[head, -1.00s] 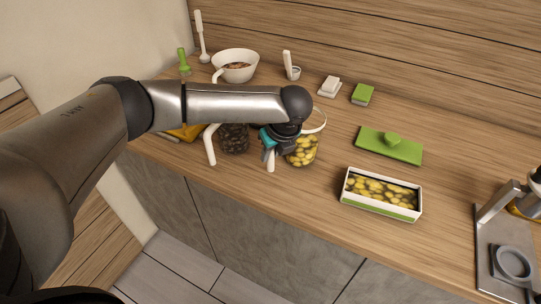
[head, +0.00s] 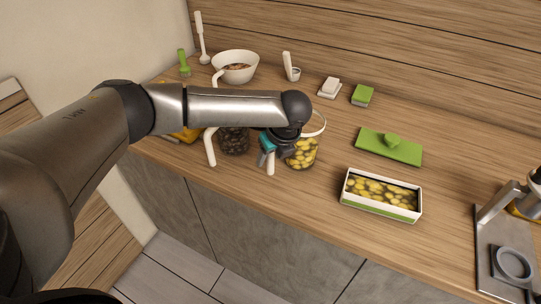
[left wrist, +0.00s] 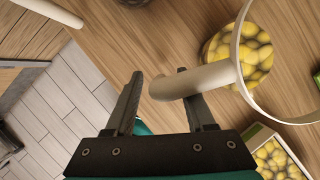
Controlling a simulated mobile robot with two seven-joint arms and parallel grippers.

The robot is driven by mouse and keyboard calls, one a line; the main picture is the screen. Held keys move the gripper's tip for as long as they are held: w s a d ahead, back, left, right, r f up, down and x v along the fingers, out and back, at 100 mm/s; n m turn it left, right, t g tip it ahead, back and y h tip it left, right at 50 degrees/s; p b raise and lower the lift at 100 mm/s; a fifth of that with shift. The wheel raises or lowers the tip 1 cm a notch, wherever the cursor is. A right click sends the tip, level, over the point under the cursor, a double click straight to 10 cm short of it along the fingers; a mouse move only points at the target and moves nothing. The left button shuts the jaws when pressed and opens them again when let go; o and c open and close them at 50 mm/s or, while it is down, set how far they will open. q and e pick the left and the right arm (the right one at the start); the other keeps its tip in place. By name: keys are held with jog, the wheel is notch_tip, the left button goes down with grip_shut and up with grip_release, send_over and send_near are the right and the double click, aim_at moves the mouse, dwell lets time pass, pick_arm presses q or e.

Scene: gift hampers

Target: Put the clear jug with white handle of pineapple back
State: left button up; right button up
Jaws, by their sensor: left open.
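The clear jug (head: 303,154) of yellow pineapple pieces stands on the counter near its front edge. Its white handle (head: 270,162) sticks out to the left. In the left wrist view, the jug (left wrist: 241,52) is at upper right and the handle (left wrist: 195,81) ends near my fingers. My left gripper (head: 268,146) is open at the handle. In the left wrist view the fingers of my left gripper (left wrist: 160,100) are spread, with the handle's end reaching between their tips. I cannot tell whether they touch it. My right gripper is not in view.
A similar jug of dark contents (head: 234,139) stands close on the left. A white box of yellow pieces (head: 383,211) is to the right, with a green lid (head: 388,148) behind it. A white bowl (head: 236,58) stands at the back. Counter behind the pineapple jug is partly clear.

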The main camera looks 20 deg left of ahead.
pick_arm(q)
jog(key=p+v, duration=0.1)
jog(key=v, duration=1.1)
jog(key=shift+p, duration=0.4)
